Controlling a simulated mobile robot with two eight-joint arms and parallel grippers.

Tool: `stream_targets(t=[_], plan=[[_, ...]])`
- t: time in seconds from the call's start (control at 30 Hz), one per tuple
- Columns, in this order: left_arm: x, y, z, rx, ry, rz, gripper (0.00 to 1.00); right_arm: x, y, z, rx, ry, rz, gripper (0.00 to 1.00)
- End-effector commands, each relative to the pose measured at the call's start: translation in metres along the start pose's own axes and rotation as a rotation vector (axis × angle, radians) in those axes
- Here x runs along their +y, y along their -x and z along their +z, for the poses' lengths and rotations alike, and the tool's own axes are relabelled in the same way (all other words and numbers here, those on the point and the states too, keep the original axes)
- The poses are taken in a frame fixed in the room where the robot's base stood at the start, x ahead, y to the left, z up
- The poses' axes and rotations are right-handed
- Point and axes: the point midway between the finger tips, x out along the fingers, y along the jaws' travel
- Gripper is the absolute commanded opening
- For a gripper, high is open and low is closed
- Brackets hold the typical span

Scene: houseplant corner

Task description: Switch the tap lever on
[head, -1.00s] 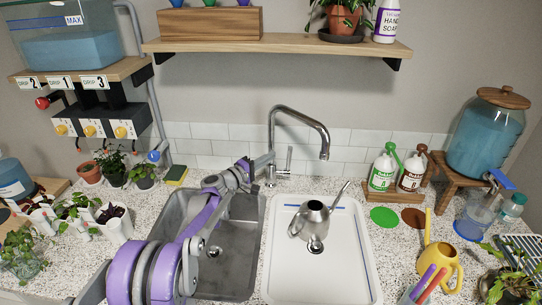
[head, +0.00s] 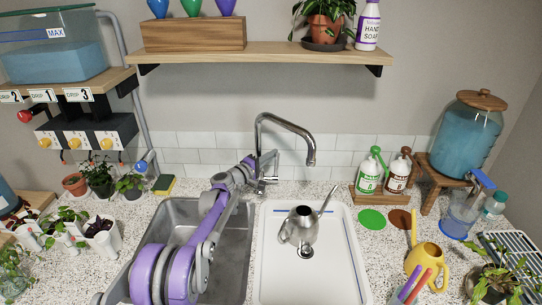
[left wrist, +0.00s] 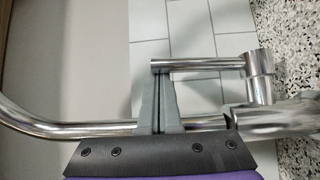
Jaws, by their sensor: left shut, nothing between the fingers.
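The chrome tap (head: 285,122) stands behind the sinks, its curved spout reaching over the white basin. Its lever (head: 275,165) sticks up beside the spout's foot. My left gripper (head: 257,177) is at the tap's base, close to the lever; its fingertips are small and partly lost against the chrome. In the left wrist view, the shut, empty fingers (left wrist: 159,95) overlap the free end of the lever (left wrist: 205,65), with the spout pipe (left wrist: 70,127) crossing behind them. I cannot tell if they touch the lever. My right gripper is not in view.
A metal watering can (head: 300,228) stands in the white basin (head: 345,270). The steel basin (head: 180,212) lies under my left arm. A sponge (head: 164,184) and potted plants are to the left; two bottles (head: 369,175) stand to the right. A wooden shelf (head: 270,57) hangs above.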

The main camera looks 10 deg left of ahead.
Motion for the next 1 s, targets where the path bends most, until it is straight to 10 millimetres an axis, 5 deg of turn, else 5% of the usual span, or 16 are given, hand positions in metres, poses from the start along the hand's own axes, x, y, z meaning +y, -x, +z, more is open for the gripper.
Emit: stream_targets(t=[0.77, 1.0], plan=[[-0.013, 0.04, 0.034, 0.0, -0.317, 0.381, 0.0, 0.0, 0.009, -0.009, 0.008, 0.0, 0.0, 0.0], [-0.021, 0.05, 0.043, -0.001, -0.317, 0.377, 0.0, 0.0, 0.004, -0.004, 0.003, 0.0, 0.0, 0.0]])
